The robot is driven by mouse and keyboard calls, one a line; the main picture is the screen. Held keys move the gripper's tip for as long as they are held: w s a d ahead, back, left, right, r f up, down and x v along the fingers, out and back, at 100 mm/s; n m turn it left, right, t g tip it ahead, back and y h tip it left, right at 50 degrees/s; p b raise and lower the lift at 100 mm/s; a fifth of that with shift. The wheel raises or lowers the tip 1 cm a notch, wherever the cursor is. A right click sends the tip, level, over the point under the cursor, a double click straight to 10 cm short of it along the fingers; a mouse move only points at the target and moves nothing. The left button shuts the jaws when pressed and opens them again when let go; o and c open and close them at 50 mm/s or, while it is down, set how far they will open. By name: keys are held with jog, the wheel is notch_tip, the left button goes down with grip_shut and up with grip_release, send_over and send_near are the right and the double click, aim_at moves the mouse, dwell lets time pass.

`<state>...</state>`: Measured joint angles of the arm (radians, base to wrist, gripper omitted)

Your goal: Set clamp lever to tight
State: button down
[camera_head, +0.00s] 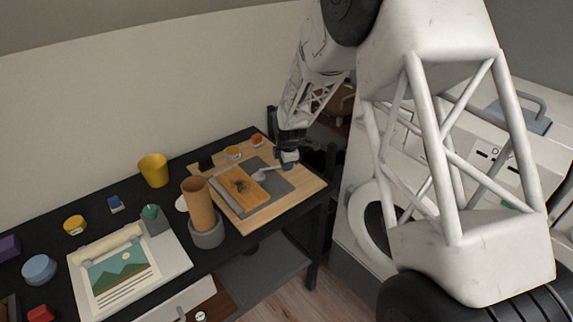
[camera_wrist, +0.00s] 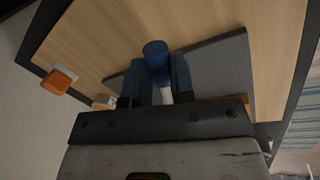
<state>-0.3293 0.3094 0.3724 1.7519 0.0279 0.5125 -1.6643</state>
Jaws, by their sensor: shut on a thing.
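The clamp lever (camera_head: 264,173) is a pale arm over a grey plate (camera_head: 268,187) on a wooden board (camera_head: 252,223). Its blue knob (camera_wrist: 157,60) shows between the fingers in the wrist view, with a white stem below it. My gripper (camera_head: 288,161) is at the lever's right end, and it also shows in the wrist view (camera_wrist: 158,82). It is shut on the knob. An orange-brown block with dark marks (camera_head: 237,184) lies left of the lever, along a grey bar. My gripper hides part of the knob in the head view, and I cannot read any tight marking.
Orange-topped pieces (camera_head: 257,140) lie at the board's back; one shows in the wrist view (camera_wrist: 59,81). A brown cylinder in a grey holder (camera_head: 207,235) stands left of the board. A yellow cup (camera_head: 154,170) is farther left. A white machine (camera_head: 357,235) stands right of the black desk.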

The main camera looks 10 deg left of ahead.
dwell(0.3)
jog(key=c, duration=1)
grip_release()
jog(key=shift+r, duration=0.2)
jog(key=shift+s+d+r, duration=0.1)
jog(key=shift+s+r, duration=0.15)
jog(key=shift+r, duration=0.95)
jog(key=shift+s+d+r, duration=0.1)
jog(key=shift+s+r, duration=0.1)
jog(key=shift+r, duration=1.05)
jog(key=shift+s+d+r, duration=0.1)
jog(key=shift+s+r, duration=0.15)
jog(key=shift+r, duration=0.95)
